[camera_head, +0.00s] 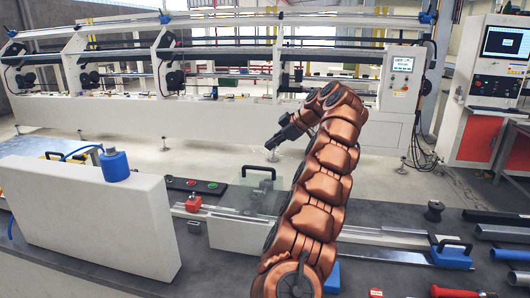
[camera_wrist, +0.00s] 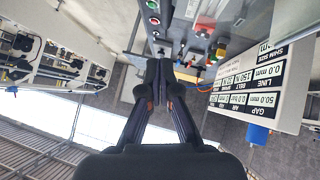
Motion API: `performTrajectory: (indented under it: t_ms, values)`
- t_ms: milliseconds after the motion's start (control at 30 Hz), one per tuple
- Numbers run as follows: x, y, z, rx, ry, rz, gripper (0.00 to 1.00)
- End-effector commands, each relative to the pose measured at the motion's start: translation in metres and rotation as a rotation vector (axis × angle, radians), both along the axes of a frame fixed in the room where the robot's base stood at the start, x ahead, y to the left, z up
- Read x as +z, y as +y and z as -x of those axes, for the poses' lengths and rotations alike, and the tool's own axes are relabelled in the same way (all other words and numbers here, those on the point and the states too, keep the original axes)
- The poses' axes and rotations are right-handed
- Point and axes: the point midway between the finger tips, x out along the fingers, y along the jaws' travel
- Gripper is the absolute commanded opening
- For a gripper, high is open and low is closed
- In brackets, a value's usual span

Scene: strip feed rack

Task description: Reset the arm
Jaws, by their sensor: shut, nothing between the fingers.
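My copper-coloured arm rises from the bottom middle of the head view and bends left at its top. My gripper (camera_head: 272,142) is dark and small there, pointing left and down, high in front of the bench and clear of it. In the wrist view the two dark fingers of my gripper (camera_wrist: 159,65) come together at their tips. They are shut, and nothing shows between them.
A white housing with a blue cap (camera_head: 115,165) stands on the dark bench at left. Loose tools lie at right. A long white rack machine (camera_head: 230,118) stands behind.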

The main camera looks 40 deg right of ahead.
Motion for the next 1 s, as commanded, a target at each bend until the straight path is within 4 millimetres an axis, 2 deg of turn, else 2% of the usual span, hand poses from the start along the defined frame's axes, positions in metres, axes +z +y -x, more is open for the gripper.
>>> performTrajectory:
  t_ms: [100, 300, 733, 867, 1000]
  values:
    - [0.014, -0.008, 0.012, -0.007, -0.001, 0.003, 0.00]
    - [0.027, -0.012, 0.024, -0.002, 0.000, 0.000, 0.00]
    - [0.032, -0.013, 0.028, 0.001, -0.001, -0.002, 0.00]
    - [0.036, 0.001, 0.023, 0.005, 0.007, -0.032, 0.00]
    - [0.044, 0.041, 0.011, 0.014, 0.043, -0.114, 0.00]
